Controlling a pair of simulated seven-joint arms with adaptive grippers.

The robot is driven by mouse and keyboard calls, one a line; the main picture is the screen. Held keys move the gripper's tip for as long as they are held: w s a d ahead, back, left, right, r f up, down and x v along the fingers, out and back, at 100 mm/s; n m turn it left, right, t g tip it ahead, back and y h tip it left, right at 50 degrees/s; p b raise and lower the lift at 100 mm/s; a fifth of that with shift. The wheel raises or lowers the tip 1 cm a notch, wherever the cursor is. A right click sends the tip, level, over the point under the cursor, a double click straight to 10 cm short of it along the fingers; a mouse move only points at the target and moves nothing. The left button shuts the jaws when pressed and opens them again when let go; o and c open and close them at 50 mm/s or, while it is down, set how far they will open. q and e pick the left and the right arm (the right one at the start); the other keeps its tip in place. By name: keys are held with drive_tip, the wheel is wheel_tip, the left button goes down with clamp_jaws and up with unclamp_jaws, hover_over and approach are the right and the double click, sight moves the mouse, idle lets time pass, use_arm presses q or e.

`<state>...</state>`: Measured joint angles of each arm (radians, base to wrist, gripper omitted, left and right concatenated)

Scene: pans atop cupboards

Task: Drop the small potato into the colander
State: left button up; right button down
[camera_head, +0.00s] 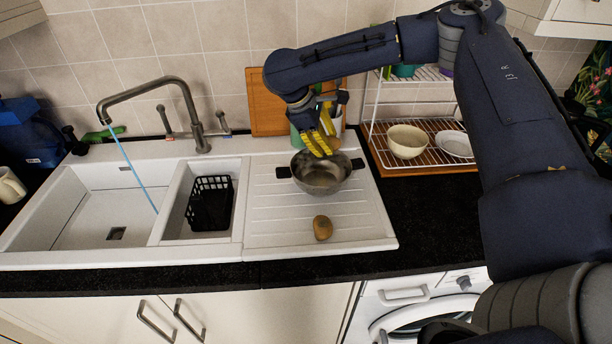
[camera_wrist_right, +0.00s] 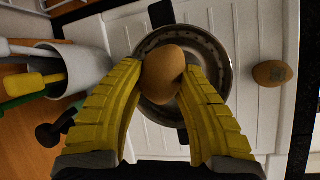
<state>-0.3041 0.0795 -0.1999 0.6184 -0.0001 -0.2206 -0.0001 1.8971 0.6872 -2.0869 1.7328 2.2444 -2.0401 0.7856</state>
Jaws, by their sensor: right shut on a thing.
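My right gripper (camera_head: 318,145) has yellow fingers and hangs over the metal colander (camera_head: 322,186) on the draining board. In the right wrist view the fingers (camera_wrist_right: 164,80) are closed on the sides of a brown potato (camera_wrist_right: 163,72). The colander (camera_wrist_right: 223,62) lies below this potato in that view, partly hidden by it and the fingers. A second brown potato (camera_head: 322,228) lies on the draining board in front of the colander; it also shows in the wrist view (camera_wrist_right: 272,73). My left gripper is out of view.
The white sink (camera_head: 90,215) with running tap (camera_head: 160,83) and a black basket (camera_head: 210,203) are to the left. A dish rack with a bowl (camera_head: 407,141) stands at the right. A utensil pot (camera_wrist_right: 85,68) stands close beside the colander.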

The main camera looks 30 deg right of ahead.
drive_tip(key=shift+f, duration=2.9)
drive_tip(key=c, duration=0.9)
unclamp_jaws()
drive_tip(key=shift+o, duration=0.2)
drive_tip(key=v, duration=1.2)
